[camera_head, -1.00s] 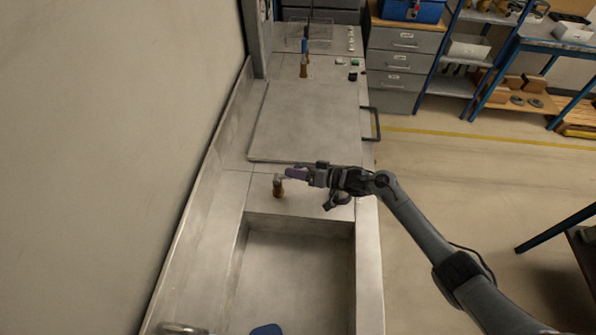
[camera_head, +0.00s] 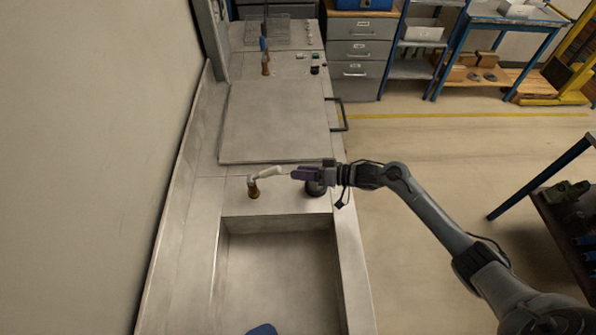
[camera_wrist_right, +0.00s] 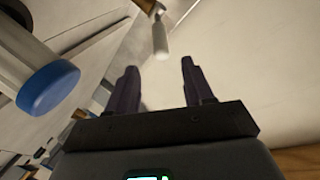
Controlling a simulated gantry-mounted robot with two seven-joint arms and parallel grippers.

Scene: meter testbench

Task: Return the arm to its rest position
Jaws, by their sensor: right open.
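My right gripper (camera_head: 302,173) is over the metal bench top in the head view, between the flat plate and the sunken basin. It is open and empty; its two dark fingers (camera_wrist_right: 158,90) stand apart in the right wrist view. A brass valve with a pale lever handle (camera_head: 264,173) stands on the bench just left of the fingertips, with a gap between them. The lever (camera_wrist_right: 161,40) also shows beyond the fingers in the wrist view. My right arm reaches in from the lower right. My left gripper is not in view.
A dark round knob (camera_head: 316,188) stands under the right gripper. The basin (camera_head: 285,270) holds a blue object (camera_head: 262,329). A second brass valve with a blue handle (camera_head: 265,62) stands farther back. A wall runs along the left; open floor (camera_head: 420,150) lies right of the bench.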

